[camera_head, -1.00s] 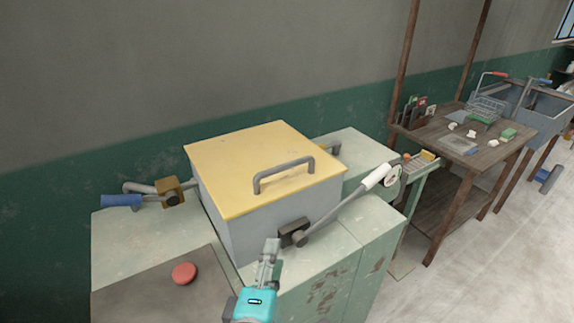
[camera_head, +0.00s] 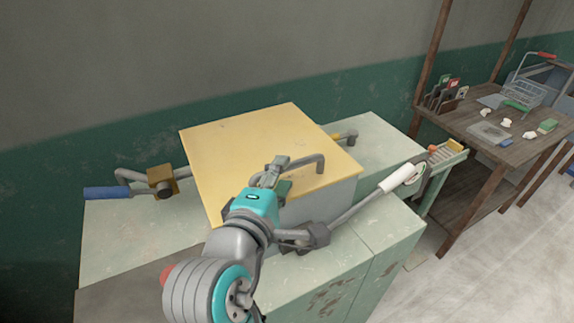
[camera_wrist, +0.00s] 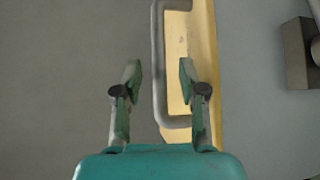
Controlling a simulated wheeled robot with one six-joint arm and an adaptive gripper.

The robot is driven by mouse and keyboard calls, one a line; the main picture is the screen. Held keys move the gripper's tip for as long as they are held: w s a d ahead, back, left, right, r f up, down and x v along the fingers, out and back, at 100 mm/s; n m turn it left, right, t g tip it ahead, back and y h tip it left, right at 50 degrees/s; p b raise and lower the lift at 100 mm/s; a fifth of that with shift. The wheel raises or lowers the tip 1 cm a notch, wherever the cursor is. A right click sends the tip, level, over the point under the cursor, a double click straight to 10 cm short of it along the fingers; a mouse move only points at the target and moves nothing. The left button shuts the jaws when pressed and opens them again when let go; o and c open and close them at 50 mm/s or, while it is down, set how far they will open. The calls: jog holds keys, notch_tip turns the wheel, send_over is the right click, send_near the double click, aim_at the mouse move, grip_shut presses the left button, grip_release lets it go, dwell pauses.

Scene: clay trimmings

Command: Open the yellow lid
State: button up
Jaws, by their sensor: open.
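The yellow lid (camera_head: 235,145) lies flat and closed on a grey box (camera_head: 330,203). A grey bar handle (camera_head: 319,160) stands up from the lid's top near its front edge. My gripper (camera_head: 272,172) is over the front part of the lid, at the handle's left half, with its fingers open. My arm hides part of the handle and the box front. In the wrist view, the handle (camera_wrist: 158,60) shows between my two open fingers (camera_wrist: 160,76), apart from both. A strip of the lid (camera_wrist: 202,60) shows on the right.
A white-gripped lever (camera_head: 397,178) juts out at the box's front right. A blue-gripped lever (camera_head: 107,192) is at the left. The box stands on a pale green cabinet (camera_head: 125,235). A wooden table (camera_head: 480,145) with small items stands at the right.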

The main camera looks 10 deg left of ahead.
jog(key=shift+x, duration=1.7)
grip_shut()
